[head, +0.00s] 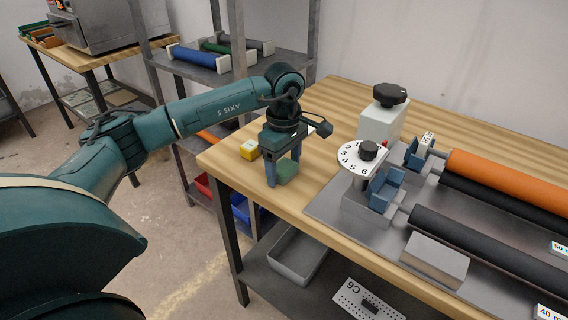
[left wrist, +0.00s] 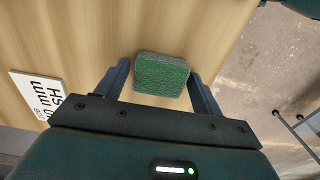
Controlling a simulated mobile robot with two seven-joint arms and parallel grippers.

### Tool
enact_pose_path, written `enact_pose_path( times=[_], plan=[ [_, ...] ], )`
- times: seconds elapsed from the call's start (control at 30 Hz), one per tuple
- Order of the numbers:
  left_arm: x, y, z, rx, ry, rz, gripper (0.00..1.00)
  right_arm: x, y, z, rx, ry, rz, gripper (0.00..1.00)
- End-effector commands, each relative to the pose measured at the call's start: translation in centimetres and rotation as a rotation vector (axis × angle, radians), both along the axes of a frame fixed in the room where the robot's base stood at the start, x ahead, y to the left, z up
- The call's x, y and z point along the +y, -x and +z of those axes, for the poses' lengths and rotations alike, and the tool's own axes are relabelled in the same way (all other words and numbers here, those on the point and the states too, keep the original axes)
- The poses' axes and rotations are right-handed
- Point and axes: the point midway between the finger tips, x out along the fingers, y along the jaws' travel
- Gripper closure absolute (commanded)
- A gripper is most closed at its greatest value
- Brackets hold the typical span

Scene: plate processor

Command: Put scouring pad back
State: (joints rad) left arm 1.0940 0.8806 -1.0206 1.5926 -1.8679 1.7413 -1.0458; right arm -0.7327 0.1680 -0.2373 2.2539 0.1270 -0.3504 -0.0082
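The scouring pad (left wrist: 161,74) is a green, rough block. In the left wrist view it lies over the wooden table top, between the two fingers of my left gripper (left wrist: 161,82). In the head view my left gripper (head: 284,172) points down at the table's near left corner, with the pad (head: 288,173) between its fingertips. The fingers are apart, with a narrow gap beside the pad at the left finger; the right finger is very close to it, and I cannot tell if it touches. My right gripper is not in view.
A machine with a numbered dial (head: 360,158) and rollers (head: 500,180) fills the right side. A grey bin (head: 296,256) is on the lower shelf. The table edge is close to the pad.

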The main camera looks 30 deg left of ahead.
Motion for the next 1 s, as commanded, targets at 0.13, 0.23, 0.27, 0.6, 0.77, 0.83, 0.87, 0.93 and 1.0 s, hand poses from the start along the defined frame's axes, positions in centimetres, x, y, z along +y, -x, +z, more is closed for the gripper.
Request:
enact_pose_path(
  times=[0.13, 0.23, 0.27, 0.6, 0.77, 0.83, 0.87, 0.93, 1.0],
  plan=[
    [0.0, 0.0, 0.0, 0.0, 0.0, 0.0, 0.24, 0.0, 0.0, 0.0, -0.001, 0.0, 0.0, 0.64],
    [0.0, 0.0, 0.0, 0.0, 0.0, 0.0, 0.24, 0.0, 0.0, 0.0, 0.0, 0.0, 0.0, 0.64],
    [0.0, 0.0, 0.0, 0.0, 0.0, 0.0, 0.24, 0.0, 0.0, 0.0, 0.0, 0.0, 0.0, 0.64],
    [0.0, -0.1, 3.9, -0.006, 0.001, 0.001, 0.24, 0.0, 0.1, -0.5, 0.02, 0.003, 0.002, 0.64],
    [0.0, -0.1, 7.5, -0.005, 0.0, 0.0, 0.24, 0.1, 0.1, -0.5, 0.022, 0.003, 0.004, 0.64],
    [0.0, -0.1, 8.9, -0.005, 0.0, 0.0, 0.24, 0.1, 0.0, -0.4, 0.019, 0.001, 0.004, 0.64],
    [-0.1, -0.1, 9.5, -0.005, 0.001, 0.0, 0.24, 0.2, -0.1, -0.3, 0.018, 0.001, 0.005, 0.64],
    [0.0, -0.1, 10.5, -0.003, 0.001, 0.0, 0.24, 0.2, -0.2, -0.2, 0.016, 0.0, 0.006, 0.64],
    [0.0, -0.1, 11.4, -0.003, 0.0, 0.001, 0.24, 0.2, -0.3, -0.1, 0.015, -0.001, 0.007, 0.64]
  ],
)
